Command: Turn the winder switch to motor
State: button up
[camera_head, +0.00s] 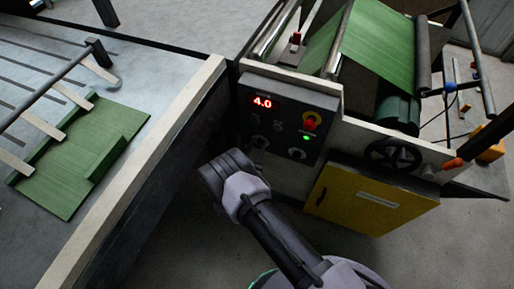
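A dark control panel (284,112) on the machine's front carries a red display reading 4.0. Two rotary knobs with pale surrounds sit low on it, a left knob (260,142) and a right knob (297,153). The labels are too small to read, so I cannot tell which is the winder switch or where motor is. My gripper (224,168) is in front of the machine, below and left of the panel, apparently apart from the knobs. Its fingers are dark and blurred together, so whether they are open or shut is unclear.
A red button on a yellow base (311,121) and a lit green lamp (306,138) are on the panel's right. A yellow cabinet door (365,198) and black handwheel (393,155) are right of it. A pale-edged table (140,165) with green sacking stands left.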

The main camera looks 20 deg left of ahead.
grip_shut()
jog(key=shift+m, duration=0.4)
jog(key=m, duration=0.1)
jog(key=m+p, duration=0.1)
jog(key=m, duration=0.1)
jog(key=shift+d+m, duration=0.2)
jog(key=shift+m, duration=0.1)
jog(key=shift+d+f+m+p, duration=0.1)
jog(key=shift+m+p, duration=0.25)
jog(key=shift+m, duration=0.75)
jog(key=shift+d+f+m+p, duration=0.1)
jog(key=shift+m+p, duration=0.25)
jog(key=shift+m, duration=0.75)
grip_release()
